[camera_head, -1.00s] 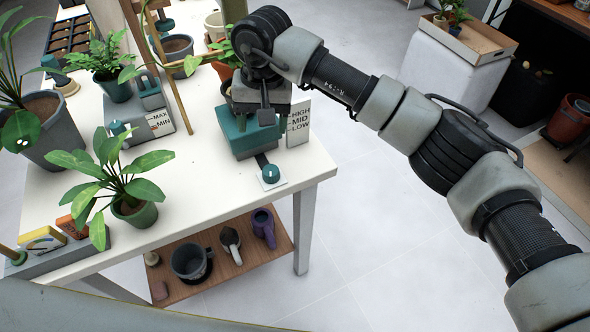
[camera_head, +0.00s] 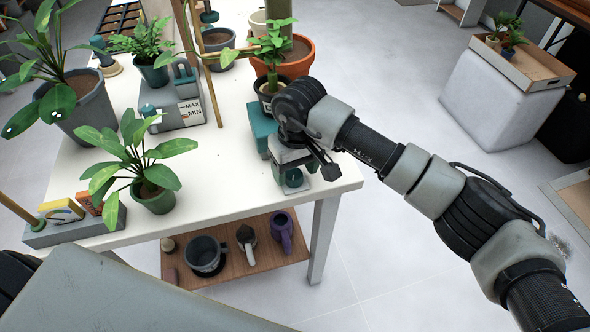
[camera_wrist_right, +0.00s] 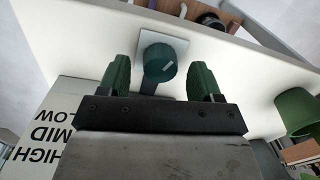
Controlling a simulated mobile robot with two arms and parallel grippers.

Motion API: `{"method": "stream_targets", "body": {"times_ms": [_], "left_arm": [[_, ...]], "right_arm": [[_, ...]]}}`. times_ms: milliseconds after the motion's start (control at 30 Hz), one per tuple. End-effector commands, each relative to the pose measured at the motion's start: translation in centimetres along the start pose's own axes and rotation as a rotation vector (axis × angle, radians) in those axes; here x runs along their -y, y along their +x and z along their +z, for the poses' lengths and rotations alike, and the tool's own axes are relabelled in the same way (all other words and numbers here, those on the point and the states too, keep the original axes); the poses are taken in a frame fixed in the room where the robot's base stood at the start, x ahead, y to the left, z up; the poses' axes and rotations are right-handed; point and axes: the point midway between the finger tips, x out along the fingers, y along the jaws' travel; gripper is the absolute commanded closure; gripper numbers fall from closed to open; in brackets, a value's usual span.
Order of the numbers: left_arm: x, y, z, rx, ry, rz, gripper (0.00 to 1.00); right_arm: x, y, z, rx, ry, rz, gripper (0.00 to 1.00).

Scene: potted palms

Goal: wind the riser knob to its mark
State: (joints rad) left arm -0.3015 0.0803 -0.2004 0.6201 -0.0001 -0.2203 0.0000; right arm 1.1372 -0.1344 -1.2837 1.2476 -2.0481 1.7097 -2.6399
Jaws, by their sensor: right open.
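My right gripper (camera_wrist_right: 160,77) is open, one green finger on each side of the knob, with gaps visible. In the head view my right gripper (camera_head: 293,176) covers much of the knob area. The teal riser (camera_head: 261,128) stands behind it. The HIGH, MID, LOW sign (camera_wrist_right: 38,140) shows upside down in the wrist view; no level pointer is visible. My left gripper is out of view.
A small plant in a dark pot (camera_head: 265,97) stands by the riser. A leafy plant in a green pot (camera_head: 156,199) stands to the left, near the front edge. A MAX/MIN block (camera_head: 186,112) is farther back. Table (camera_head: 228,193) between is bare.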

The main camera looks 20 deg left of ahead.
Motion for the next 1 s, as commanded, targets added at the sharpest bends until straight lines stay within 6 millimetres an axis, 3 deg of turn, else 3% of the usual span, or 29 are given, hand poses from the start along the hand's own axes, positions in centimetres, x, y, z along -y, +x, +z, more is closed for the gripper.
{"method": "stream_targets", "body": {"times_ms": [133,433,767,1000], "left_arm": [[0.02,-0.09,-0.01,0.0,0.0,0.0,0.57],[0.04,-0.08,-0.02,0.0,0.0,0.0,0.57],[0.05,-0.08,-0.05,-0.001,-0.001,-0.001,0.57],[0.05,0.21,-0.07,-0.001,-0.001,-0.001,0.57]], "right_arm": [[0.04,1.12,0.0,0.0,0.0,-0.001,0.35],[0.0,1.36,-0.01,-0.001,0.0,0.0,0.35],[-0.01,1.34,0.0,-0.001,0.0,0.0,0.84],[-0.03,1.41,-0.01,-0.002,0.017,0.0,0.85]]}}
